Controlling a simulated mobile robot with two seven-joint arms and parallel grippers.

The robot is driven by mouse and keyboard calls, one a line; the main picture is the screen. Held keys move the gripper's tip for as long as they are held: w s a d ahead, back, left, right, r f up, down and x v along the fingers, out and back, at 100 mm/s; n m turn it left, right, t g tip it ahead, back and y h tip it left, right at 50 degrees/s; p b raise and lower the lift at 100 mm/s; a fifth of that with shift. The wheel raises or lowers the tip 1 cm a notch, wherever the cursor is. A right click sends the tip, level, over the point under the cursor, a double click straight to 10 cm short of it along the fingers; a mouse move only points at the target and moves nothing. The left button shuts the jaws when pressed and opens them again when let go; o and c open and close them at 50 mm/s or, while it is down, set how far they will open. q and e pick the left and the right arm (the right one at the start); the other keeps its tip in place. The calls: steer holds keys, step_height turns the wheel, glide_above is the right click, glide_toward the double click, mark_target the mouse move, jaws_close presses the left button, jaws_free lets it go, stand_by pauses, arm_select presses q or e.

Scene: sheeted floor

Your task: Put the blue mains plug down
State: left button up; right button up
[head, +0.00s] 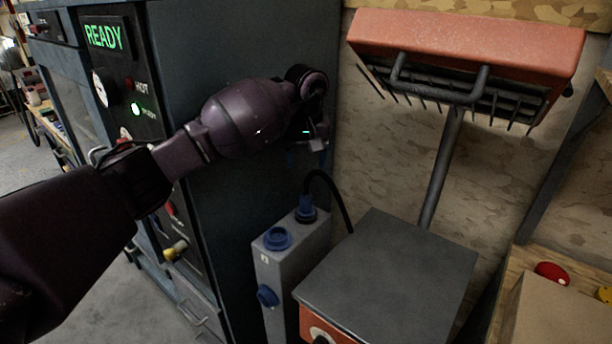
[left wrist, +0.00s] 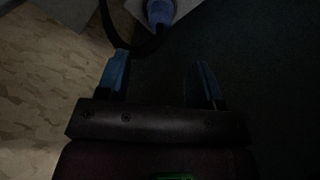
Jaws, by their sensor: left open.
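The blue mains plug (head: 306,211) stands upright at a socket on top of the grey socket box (head: 294,257), with its black cable arching up and to the right. It also shows at the top edge of the left wrist view (left wrist: 160,11). My left gripper (head: 307,160) is above the plug in the head view, apart from it, pointing down. In the left wrist view its two blue fingers (left wrist: 160,62) are spread with nothing between them. The cable passes close to the left fingertip there; I cannot tell whether they touch. My right gripper is out of view.
A second blue socket (head: 277,238) sits on the box top and another (head: 267,295) on its side. A dark cabinet (head: 235,200) stands left. A grey-topped unit (head: 390,275) stands right, below an orange heater-like head (head: 470,50). A red button (head: 551,272) is far right.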

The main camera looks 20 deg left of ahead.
arm_select(q)
steer(key=shift+r, duration=0.8)
steer(key=s+d+f+n+g+h, duration=0.2)
steer(key=s+d+f+n+h, duration=0.2)
steer(key=s+d+f+h, duration=0.55)
steer(key=s+d+r+n+t+h, duration=0.3)
steer(key=s+d+n+h, duration=0.6)
steer(key=n, duration=0.4)
steer(key=s+a+f+n+t+y, duration=0.2)
steer(key=a+f+n+t+y, duration=0.5)
steer(key=n, duration=1)
steer(key=s+a+f+n+t+y, duration=0.1)
steer(key=a+f+n+t+y, duration=0.3)
steer(key=a+n+t, duration=0.9)
steer(key=s+a+f+n+g+y, duration=0.3)
steer(key=s+f+n+g+y, duration=0.1)
steer(key=s+f+n, duration=0.4)
steer(key=s+a+f+n+g+y, duration=0.2)
steer(key=s+f+n+g, duration=0.4)
steer(key=n, duration=0.6)
step_height(320, 180, down, 3)
steer(key=s+y, duration=0.1)
steer(key=s, duration=0.1)
steer(key=shift+s+a+f+n+y, duration=0.15)
steer(key=shift+s+a+n+y, duration=0.15)
steer(key=shift+a+y, duration=0.1)
